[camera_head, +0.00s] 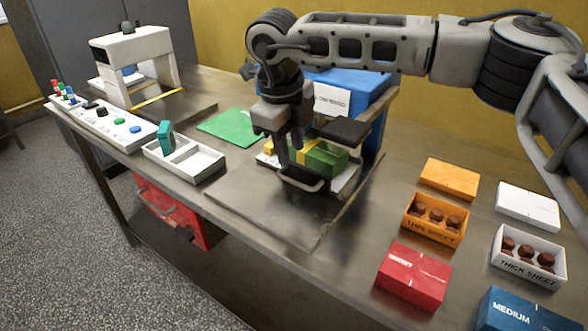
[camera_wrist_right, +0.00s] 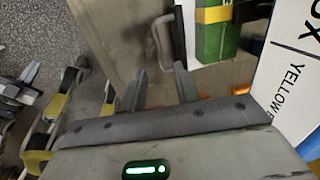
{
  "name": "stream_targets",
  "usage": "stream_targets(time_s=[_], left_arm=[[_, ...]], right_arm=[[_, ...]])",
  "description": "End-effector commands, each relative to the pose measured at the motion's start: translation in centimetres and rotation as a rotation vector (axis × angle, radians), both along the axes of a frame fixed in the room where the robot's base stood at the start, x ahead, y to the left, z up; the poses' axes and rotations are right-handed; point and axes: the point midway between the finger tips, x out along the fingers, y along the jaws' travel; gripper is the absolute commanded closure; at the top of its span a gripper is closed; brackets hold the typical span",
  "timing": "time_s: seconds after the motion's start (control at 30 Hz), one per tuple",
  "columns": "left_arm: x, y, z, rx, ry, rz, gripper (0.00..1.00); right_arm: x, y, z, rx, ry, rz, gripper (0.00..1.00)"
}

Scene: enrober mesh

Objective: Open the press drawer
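The press (camera_head: 345,90) is blue with a white sign and stands at the back middle of the table. At its front is a low drawer with a grey loop handle (camera_head: 302,184), also in the right wrist view (camera_wrist_right: 160,42). A green box with a yellow band (camera_head: 325,157) sits just behind the handle. My right gripper (camera_head: 289,150) points down above the handle. In the right wrist view its fingers (camera_wrist_right: 163,76) are apart, with the handle's near end showing between them; contact cannot be told. My left gripper is not in view.
Orange (camera_head: 436,238), white (camera_head: 527,275), red (camera_head: 413,276) and blue boxes stand at the right. A white divided tray (camera_head: 190,165), a green mat (camera_head: 229,127) and a white machine (camera_head: 137,55) are at the left. The steel tabletop before the handle is clear.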

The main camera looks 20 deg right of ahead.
Motion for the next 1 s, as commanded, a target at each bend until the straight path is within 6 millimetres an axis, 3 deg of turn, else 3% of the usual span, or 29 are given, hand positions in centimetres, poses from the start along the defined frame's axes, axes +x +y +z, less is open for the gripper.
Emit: stream_targets(time_s=[0.1, 0.3, 0.5, 0.77, 0.8, 0.9, 1.0], left_arm=[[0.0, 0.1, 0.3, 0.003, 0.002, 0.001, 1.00], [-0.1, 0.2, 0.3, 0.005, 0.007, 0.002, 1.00], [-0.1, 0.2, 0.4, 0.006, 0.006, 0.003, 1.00], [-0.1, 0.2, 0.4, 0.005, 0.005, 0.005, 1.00], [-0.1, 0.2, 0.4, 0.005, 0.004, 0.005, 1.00], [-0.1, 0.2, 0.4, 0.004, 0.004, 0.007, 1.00], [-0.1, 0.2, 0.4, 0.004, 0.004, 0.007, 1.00]], right_arm=[[0.2, -0.4, -2.5, 0.000, 0.003, -0.002, 0.69], [0.6, -0.8, -5.7, 0.000, 0.002, -0.001, 0.69], [0.8, -1.0, -7.1, 0.001, -0.001, -0.001, 0.69], [0.9, -1.0, -7.2, 0.001, -0.001, -0.001, 0.69], [0.9, -1.0, -7.2, 0.001, -0.001, -0.001, 0.72], [0.9, -1.0, -7.2, 0.001, -0.001, -0.001, 1.00], [0.8, -1.0, -7.2, 0.001, -0.001, -0.001, 1.00]])
